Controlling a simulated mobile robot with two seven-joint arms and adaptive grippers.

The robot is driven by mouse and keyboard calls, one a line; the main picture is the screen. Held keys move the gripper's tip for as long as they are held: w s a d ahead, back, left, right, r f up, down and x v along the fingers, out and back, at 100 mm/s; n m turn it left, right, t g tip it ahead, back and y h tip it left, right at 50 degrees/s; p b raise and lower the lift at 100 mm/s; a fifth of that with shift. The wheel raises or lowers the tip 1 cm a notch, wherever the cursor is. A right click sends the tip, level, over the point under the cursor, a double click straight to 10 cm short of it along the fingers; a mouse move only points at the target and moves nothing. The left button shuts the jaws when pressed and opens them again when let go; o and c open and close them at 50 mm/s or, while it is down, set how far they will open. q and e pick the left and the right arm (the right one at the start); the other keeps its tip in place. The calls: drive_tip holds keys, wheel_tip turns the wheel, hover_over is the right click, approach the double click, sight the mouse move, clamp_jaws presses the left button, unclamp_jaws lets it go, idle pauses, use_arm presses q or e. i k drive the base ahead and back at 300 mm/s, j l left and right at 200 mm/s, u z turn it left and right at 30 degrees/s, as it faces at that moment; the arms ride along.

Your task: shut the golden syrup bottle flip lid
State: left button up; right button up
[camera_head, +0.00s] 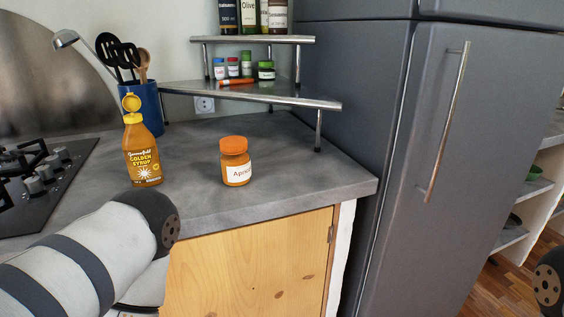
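The golden syrup bottle (142,157) stands upright on the grey counter at the left, with an amber body and label. Its yellow flip lid (131,102) is open, tipped up above the yellow cap (132,119). My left arm comes in from the lower left, in front of the counter and below the bottle. Its gripper does not show. Only a small part of my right arm shows at the lower right edge, and its gripper is out of view.
An apricot jar (235,162) with an orange lid stands right of the bottle. A blue utensil pot (147,106) is close behind the bottle. A hob (38,178) lies left. A two-tier metal shelf (250,92) stands behind; a dark fridge (440,130) is at right.

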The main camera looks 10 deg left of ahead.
sight(132, 103)
drive_tip(key=u, duration=1.25)
drive_tip(key=i+l+u, duration=0.4)
drive_tip(key=l, duration=0.2)
drive_tip(key=k, duration=0.05)
